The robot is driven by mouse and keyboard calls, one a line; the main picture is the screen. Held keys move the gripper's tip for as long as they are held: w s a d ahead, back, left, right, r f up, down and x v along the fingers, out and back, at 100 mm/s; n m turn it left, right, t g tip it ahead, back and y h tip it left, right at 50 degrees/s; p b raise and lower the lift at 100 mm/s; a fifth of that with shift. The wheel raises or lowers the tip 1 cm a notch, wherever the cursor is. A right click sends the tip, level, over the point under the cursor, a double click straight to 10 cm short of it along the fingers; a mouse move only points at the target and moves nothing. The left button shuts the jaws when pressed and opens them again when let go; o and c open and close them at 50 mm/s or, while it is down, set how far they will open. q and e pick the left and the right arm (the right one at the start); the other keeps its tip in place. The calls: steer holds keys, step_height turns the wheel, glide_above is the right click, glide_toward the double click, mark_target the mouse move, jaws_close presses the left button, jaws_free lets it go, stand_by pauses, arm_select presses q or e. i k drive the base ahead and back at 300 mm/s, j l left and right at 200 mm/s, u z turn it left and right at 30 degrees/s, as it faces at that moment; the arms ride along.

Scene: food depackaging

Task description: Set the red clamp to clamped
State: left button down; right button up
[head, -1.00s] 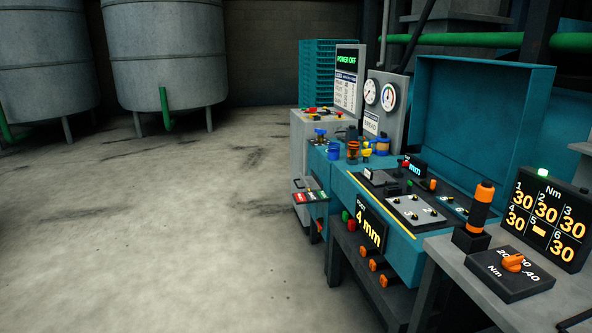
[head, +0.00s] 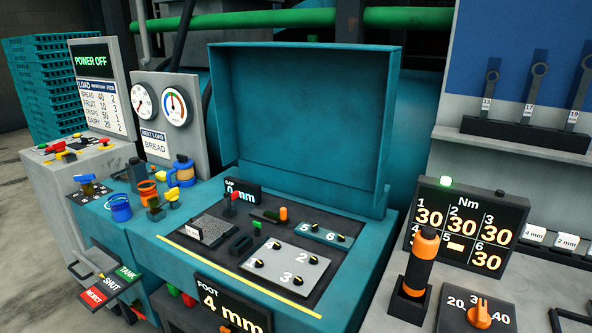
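A teal machine (head: 340,309) with a raised teal lid (head: 300,120) stands in the middle of the head view. On its dark deck a small red-topped lever (head: 231,197) stands beside the gap display, which is partly hidden. This may be the red clamp; I see no label on it and cannot tell its setting. An orange-topped part (head: 283,214) is to its right. A light plate (head: 288,264) with several numbered bolts lies in front. Neither of my grippers is in view.
A grey panel with a POWER OFF screen (head: 91,61) and two gauges (head: 160,105) stand at the left. Red and green REJECT and TANK plates (head: 112,285) stick out at front left. A torque tool (head: 420,258) and dial (head: 479,312) are on the right bench.

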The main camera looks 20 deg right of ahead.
mark_target(229, 196)
steer(key=i+j+z, duration=0.45)
steer(key=j+z, duration=0.2)
steer(key=i+j+z, duration=0.15)
steer(key=j+z, duration=0.2)
steer(key=i+j+z, duration=0.1)
steer(key=j+z, duration=0.2)
steer(key=j, duration=0.15)
steer(key=j+z, duration=0.35)
steer(key=i+j, duration=0.05)
steer(key=j, duration=0.05)
